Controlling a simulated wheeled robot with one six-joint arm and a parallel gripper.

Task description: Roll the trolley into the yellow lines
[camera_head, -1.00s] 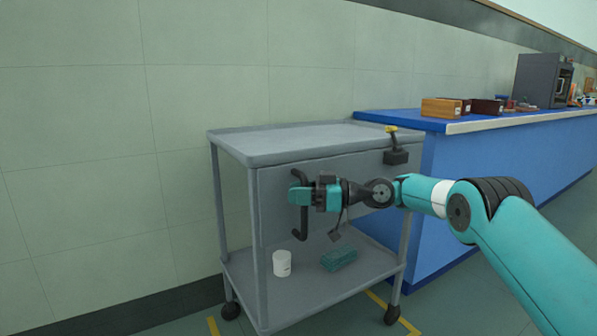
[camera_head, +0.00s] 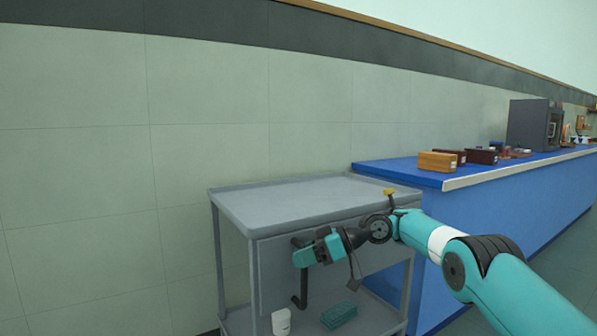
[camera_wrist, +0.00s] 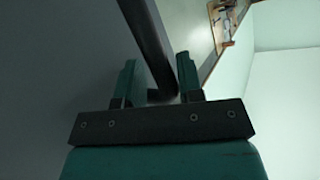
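The grey two-tier trolley (camera_head: 310,201) stands between the tiled wall and the blue bench. Its wheels and the floor below are out of view, and no yellow lines show now. A dark upright handle (camera_head: 301,289) is on its near panel. My teal gripper (camera_head: 302,257) is at the upper part of this handle, tilted slightly downward. In the wrist view, the handle bar (camera_wrist: 149,40) runs slanted between the two fingers (camera_wrist: 158,80), which look closed around it. A white tub (camera_head: 281,322) and a teal block (camera_head: 339,314) are on the lower shelf.
The blue bench (camera_head: 480,205) runs along the right, close beside the trolley. Wooden boxes (camera_head: 437,162) and a dark grey machine (camera_head: 534,125) stand on it. The pale tiled wall (camera_head: 90,190) is behind the trolley. Some floor (camera_head: 560,255) shows at the lower right.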

